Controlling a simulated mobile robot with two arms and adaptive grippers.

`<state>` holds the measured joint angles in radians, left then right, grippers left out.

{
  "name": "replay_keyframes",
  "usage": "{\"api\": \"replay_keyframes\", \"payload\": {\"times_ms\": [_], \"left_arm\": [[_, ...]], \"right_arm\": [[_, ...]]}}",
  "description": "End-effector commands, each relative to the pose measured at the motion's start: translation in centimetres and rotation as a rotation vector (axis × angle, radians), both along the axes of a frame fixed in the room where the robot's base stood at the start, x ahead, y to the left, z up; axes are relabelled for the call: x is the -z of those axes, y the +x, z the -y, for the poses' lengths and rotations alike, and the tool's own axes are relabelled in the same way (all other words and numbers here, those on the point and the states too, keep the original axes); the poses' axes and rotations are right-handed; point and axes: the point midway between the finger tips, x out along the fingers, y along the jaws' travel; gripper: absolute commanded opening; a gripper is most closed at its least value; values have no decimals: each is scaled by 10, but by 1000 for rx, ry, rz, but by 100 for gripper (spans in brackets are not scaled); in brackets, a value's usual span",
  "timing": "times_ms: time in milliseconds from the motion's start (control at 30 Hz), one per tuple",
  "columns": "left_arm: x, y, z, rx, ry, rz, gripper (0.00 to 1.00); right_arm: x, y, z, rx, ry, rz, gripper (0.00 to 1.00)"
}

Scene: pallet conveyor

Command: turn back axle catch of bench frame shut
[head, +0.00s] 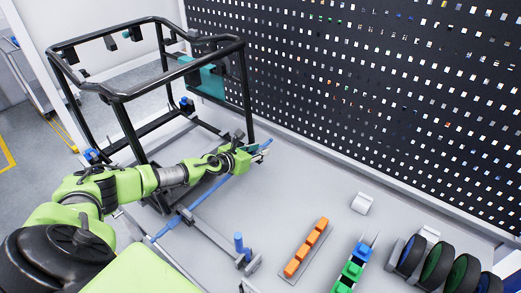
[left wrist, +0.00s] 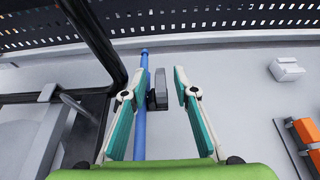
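The black tubular bench frame (head: 120,92) stands on the bench at the left. A blue axle rod (head: 212,188) runs along its near right side; it also shows in the left wrist view (left wrist: 140,120). In that view a dark grey upright block, which looks like the back axle catch (left wrist: 161,88), sits beside the rod's far part. My left gripper (head: 262,150) is open, its teal-padded fingers (left wrist: 153,80) spread on both sides of the rod and catch. Contact with the catch is not visible. In the head view the gripper hides the catch. My right gripper is not in view.
A short blue post (head: 239,242) stands on a grey bracket near the front. Orange blocks (head: 306,249), green and blue blocks (head: 352,270) and several wheels (head: 437,264) lie to the right. A white block (head: 362,203) and a perforated black wall (head: 370,90) are behind.

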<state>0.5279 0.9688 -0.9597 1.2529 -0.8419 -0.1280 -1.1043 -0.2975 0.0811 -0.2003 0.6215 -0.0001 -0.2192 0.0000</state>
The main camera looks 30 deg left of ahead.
Motion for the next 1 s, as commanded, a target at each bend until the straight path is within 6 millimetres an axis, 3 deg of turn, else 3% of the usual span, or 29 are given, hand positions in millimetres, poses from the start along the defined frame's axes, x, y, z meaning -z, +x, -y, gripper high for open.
{"api": "replay_keyframes", "payload": {"times_ms": [467, 567, 1000], "left_arm": [[4, 11, 1, 1, -1, 0, 27], [4, 11, 1, 1, -1, 0, 1], [1, 10, 2, -39, -2, -1, 0]], "right_arm": [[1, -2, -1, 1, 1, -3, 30], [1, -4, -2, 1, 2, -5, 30], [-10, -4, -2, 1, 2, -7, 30]]}}
